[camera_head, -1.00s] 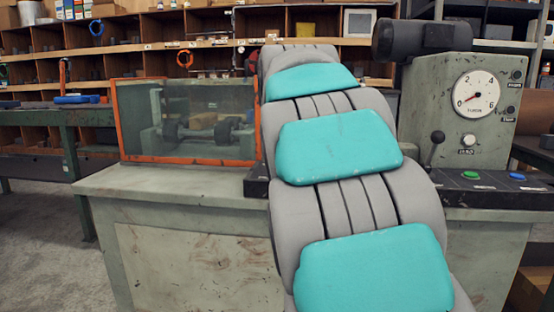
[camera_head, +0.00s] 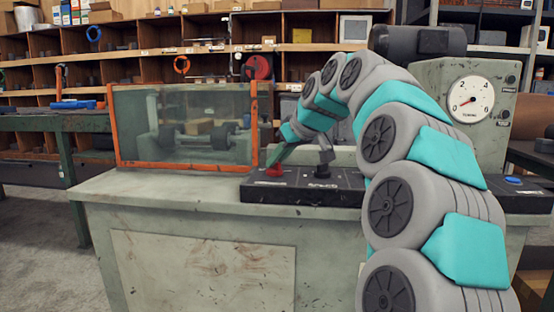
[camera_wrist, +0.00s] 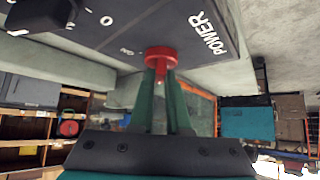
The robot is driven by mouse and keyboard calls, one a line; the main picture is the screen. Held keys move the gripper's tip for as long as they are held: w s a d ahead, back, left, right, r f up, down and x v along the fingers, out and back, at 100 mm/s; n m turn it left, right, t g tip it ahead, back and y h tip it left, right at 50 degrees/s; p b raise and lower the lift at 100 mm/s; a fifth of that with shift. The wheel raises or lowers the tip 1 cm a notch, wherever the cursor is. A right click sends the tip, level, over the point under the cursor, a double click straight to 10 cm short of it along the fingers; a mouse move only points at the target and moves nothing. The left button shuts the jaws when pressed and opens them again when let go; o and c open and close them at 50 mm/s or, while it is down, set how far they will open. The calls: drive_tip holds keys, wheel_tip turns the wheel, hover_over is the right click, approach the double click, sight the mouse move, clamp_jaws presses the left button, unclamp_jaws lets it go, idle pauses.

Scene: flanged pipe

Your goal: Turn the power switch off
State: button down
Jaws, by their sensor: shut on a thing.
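The power switch (camera_head: 274,171) is a red round knob on the left part of the black control panel (camera_head: 345,190). In the wrist view the red knob (camera_wrist: 161,53) sits beside white POWER lettering. My gripper (camera_head: 277,163) reaches down to it from the upper right, and in the wrist view its green fingers (camera_wrist: 160,72) are closed on the knob. The fingers hide part of the knob, and I cannot tell which position it is turned to.
A dark lever (camera_head: 323,158) stands on the panel just right of the knob. An orange-framed guard (camera_head: 185,125) is to the left on the bench (camera_head: 150,190). A gauge housing (camera_head: 472,98) stands at the right, with a blue button (camera_head: 513,180) below it.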

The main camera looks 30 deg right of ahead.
drive_tip(key=shift+r, duration=0.1)
drive_tip(key=c, duration=0.9)
unclamp_jaws()
drive_tip(key=v, duration=0.7)
drive_tip(key=shift+s+r, duration=0.2)
drive_tip(key=shift+s, duration=0.1)
